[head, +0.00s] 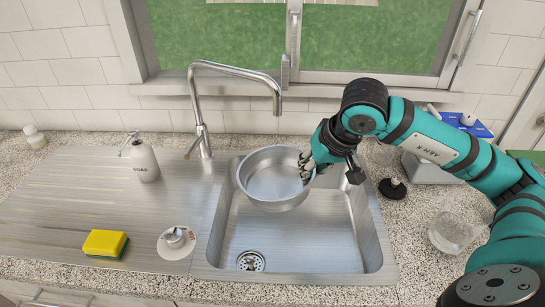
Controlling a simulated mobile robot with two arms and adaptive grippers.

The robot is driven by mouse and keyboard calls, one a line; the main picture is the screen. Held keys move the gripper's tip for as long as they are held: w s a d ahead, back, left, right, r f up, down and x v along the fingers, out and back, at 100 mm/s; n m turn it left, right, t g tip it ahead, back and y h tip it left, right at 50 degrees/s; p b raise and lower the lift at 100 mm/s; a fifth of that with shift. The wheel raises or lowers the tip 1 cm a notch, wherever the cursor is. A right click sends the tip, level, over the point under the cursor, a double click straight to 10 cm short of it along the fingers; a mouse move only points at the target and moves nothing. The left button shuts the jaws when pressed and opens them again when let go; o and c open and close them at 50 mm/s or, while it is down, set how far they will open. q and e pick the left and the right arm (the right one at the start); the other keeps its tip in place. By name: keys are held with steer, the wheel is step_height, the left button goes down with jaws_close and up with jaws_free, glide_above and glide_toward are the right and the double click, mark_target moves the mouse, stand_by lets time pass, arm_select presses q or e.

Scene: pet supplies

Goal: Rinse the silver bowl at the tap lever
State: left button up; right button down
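The silver bowl (262,180) is upright over the back left part of the sink basin (300,240). My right gripper (306,168) is shut on the bowl's right rim, and its fingers hide a bit of that rim. The tall curved tap (203,112) stands behind the basin's left edge, with its spout end (277,108) above and behind the bowl. The tap lever (190,150) is a thin rod low on the tap's left side. No water stream shows. My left gripper is out of view.
A glass (450,232) and a dark stopper-like object (392,188) are on the right counter. The drain (251,261) is clear.

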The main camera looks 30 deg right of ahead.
mark_target(311, 178)
steer(key=shift+s+a+r+p, duration=0.25)
steer(key=shift+s+a+r, duration=0.15)
steer(key=shift+s+r, duration=0.3)
steer(key=shift+s+a+r+p, duration=0.3)
steer(key=shift+s+a+r, duration=0.05)
steer(key=shift+s+r, duration=0.3)
steer(key=shift+s+a+r+p, duration=0.25)
steer(key=shift+s+a+r, duration=0.15)
steer(key=shift+s+r, duration=0.3)
steer(key=shift+f, duration=0.1)
